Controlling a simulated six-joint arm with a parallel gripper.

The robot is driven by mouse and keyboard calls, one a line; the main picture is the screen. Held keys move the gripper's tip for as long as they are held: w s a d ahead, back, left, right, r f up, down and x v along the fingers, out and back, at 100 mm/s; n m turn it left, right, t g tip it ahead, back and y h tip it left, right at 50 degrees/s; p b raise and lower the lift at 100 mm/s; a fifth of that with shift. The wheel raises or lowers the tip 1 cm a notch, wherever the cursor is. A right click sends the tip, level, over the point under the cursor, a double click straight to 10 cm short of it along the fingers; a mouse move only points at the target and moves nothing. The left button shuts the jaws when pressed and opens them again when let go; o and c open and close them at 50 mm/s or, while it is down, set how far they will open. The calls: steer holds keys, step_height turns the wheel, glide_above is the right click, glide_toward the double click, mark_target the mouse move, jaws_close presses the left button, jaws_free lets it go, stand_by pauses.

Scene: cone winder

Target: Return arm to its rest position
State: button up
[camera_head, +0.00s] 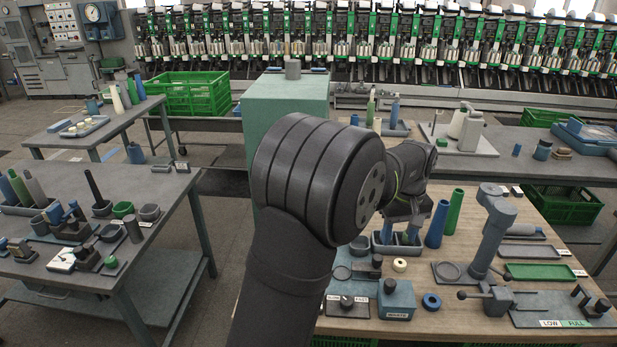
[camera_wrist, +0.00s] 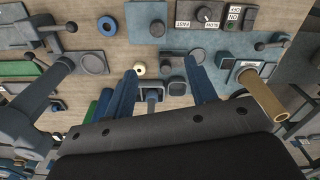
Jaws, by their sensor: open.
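My arm stands large in the middle of the head view and bends over the wooden worktable. My gripper (camera_head: 400,234) hangs past the wrist, fingers down, over the small dark tray on the worktable and partly hidden by my own arm. In the wrist view my gripper (camera_wrist: 162,68) shows two blue fingers spread apart. I see nothing held between them. The compartments of the dark tray (camera_wrist: 152,90) show beyond the gap. I cannot tell how far the fingertips are above it.
Blue cone (camera_head: 437,224) and green cone (camera_head: 454,212) stand close right of my gripper. A grey post (camera_head: 492,232) rises further right. A blue-grey box (camera_head: 397,300) and a blue ring (camera_head: 431,302) lie in front. Left bench (camera_head: 160,195) carries cones and fixtures. A green cabinet (camera_head: 285,100) stands behind.

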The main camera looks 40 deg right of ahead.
step_height(320, 180, down, 17)
steer(key=shift+r, duration=0.1)
steer(key=shift+s+d, duration=0.1)
stand_by(0.3)
steer(key=shift+o, duration=1.2)
steer(key=o, duration=0.8)
steer(key=shift+m+h, duration=0.3)
steer(key=shift+h, duration=0.2)
steer(key=r, duration=0.2)
steer(key=d+r, duration=0.1)
steer(key=r, duration=0.1)
steer(key=shift+w, duration=0.35)
steer(key=shift+c, duration=0.2)
steer(key=shift+o, duration=0.3)
step_height(320, 180, up, 16)
steer(key=w+d+m+t+h, duration=0.1)
steer(key=w+d+m+h, duration=0.1)
steer(key=h, duration=0.1)
steer(key=shift+f+m, duration=0.15)
steer(key=shift+m, duration=0.25)
steer(key=x, duration=0.9)
steer(key=shift+w+d+f, duration=0.15)
steer(key=shift+d+f, duration=0.1)
steer(key=shift+f, duration=0.05)
step_height(320, 180, up, 9)
glide_above(390, 282)
steer(key=w+d, duration=0.3)
steer(key=shift+a+r, duration=0.1)
steer(key=shift+r, duration=0.05)
